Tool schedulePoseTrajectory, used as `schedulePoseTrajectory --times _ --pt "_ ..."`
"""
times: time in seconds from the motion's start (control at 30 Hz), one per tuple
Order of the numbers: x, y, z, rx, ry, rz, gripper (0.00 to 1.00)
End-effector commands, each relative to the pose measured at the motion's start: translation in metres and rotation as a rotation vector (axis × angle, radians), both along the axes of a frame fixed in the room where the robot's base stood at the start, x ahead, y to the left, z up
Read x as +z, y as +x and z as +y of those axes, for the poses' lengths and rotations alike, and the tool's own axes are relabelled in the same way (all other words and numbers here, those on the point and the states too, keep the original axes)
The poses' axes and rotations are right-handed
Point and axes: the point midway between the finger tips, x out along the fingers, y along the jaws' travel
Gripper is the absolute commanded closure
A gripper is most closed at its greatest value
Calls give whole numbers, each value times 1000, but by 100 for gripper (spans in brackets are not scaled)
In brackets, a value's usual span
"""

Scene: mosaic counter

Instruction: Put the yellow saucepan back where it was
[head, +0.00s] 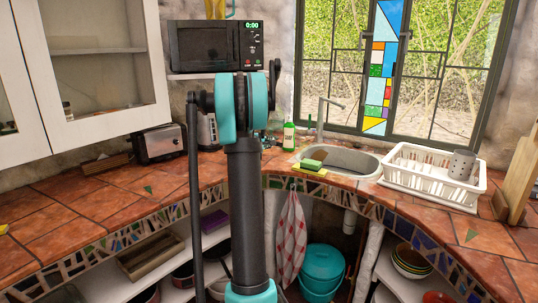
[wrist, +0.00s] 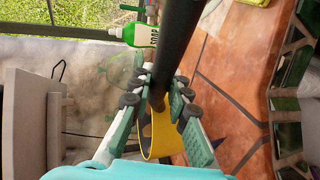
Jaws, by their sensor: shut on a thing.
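In the wrist view my gripper (wrist: 162,82) is shut on a long dark bar, which looks like the handle of the yellow saucepan (wrist: 158,143). A curved yellow part shows between the fingers, and the dark bar runs on past the fingertips to the top of the picture. The rest of the saucepan is out of view or hidden. Tiled counter (wrist: 225,100) shows behind and to the right of the fingers.
A green soap bottle (head: 289,136) stands by the sink (head: 345,160), with sponges (head: 311,166) at its edge. A white dish rack (head: 430,180) is at right. A toaster (head: 159,144) and microwave (head: 215,46) are at left. The left counter (head: 75,192) is mostly clear. Open shelves lie below.

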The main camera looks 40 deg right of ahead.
Motion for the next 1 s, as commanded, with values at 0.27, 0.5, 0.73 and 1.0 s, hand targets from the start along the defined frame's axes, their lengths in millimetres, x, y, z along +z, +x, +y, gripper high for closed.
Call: schedulePoseTrajectory --times 0.27,0.5,0.73,1.0 --pt "-19 1 0 1 0 -2 100" --pt "-46 1 0 1 0 -2 100" --pt "-55 0 0 1 0 -2 100" --pt "-57 0 0 0 0 0 76"
